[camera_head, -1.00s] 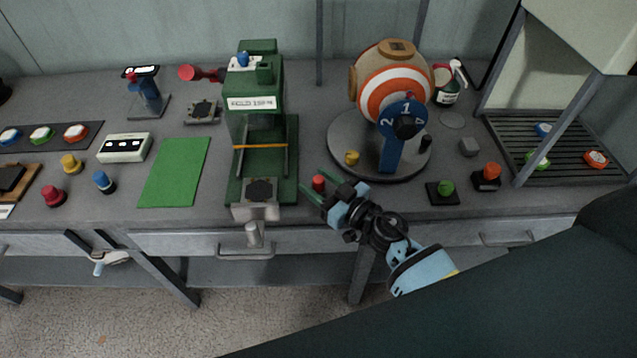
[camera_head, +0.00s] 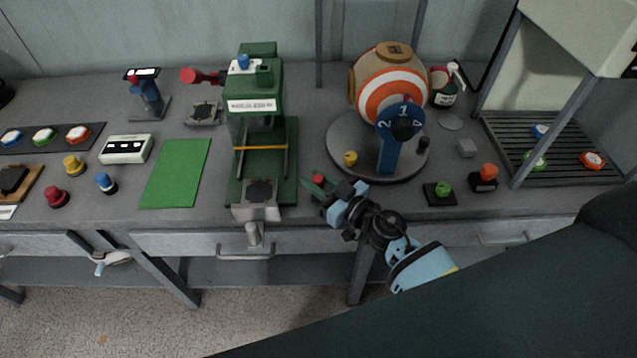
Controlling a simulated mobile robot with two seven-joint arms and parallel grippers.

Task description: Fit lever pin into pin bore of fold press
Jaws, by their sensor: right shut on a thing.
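The fold press (camera_head: 291,165) is a tall green machine with a white label on its front and an orange band across its opening. A red-knobbed lever (camera_head: 203,76) sticks out to the left near its top. The pin bore cannot be made out at this size. My right gripper (camera_head: 316,185) is just right of the press base, low over the table. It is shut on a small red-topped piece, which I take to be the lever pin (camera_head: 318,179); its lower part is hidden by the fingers. My left gripper is not in view.
A round turntable (camera_head: 345,130) with a striped ball and blue numbered stand is behind my right gripper. A green mat (camera_head: 175,172) lies left of the press. A slatted rack (camera_head: 550,175) is at far right.

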